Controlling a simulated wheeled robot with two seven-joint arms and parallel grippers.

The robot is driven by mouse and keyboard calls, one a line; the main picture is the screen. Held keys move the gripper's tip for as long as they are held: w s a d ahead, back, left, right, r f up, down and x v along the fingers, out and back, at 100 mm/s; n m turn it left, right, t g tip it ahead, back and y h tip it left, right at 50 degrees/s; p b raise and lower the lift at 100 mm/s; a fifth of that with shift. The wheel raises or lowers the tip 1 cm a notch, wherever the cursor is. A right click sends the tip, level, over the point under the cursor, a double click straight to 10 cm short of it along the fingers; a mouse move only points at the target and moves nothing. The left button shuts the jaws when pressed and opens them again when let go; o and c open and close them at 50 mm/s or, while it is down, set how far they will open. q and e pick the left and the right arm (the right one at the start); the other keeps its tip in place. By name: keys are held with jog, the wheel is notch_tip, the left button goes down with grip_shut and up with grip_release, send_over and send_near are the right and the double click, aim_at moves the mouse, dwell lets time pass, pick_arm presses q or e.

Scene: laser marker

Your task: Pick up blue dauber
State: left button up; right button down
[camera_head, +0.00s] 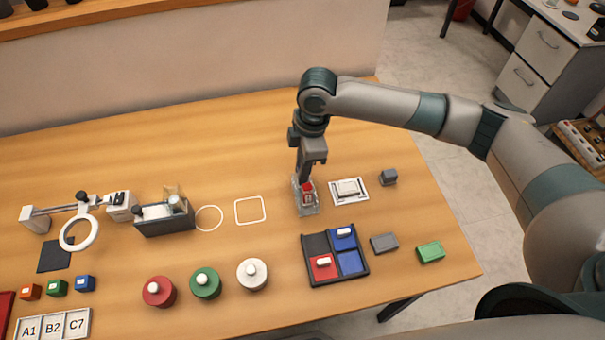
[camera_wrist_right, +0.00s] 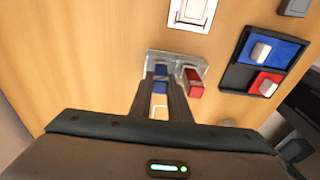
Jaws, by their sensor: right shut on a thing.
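The blue dauber (camera_wrist_right: 160,87) is upright between the fingers of my right gripper (camera_wrist_right: 163,100), which is shut on it. The fingers point down at a clear holder (camera_wrist_right: 158,57). A red dauber (camera_wrist_right: 194,84) stands in the holder right beside the blue one. In the head view my right gripper (camera_head: 306,176) is over the clear holder (camera_head: 309,209), and the red dauber (camera_head: 307,188) shows there. The blue dauber is mostly hidden behind the fingers in that view. I cannot tell whether it is still seated in the holder. My left gripper is not in view.
A black tray (camera_head: 318,243) with red and blue pads lies in front of the holder. A white framed plate (camera_head: 348,190) and a dark block (camera_head: 388,177) are to the right. Red, green and white round pots (camera_head: 252,276) stand front left. Back of the table is clear.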

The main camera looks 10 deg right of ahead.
jog(key=shift+r, duration=0.15)
jog(key=shift+r, duration=0.3)
jog(key=r+b, duration=0.2)
jog(key=r, duration=0.1)
jog(key=shift+d+r, duration=0.1)
jog(key=shift+d, duration=0.1)
jog(key=s+d+r+b, duration=0.3)
jog(key=d+r, duration=0.4)
jog(key=d, duration=0.3)
jog(key=shift+s+d, duration=0.25)
jog(key=shift+d, duration=0.15)
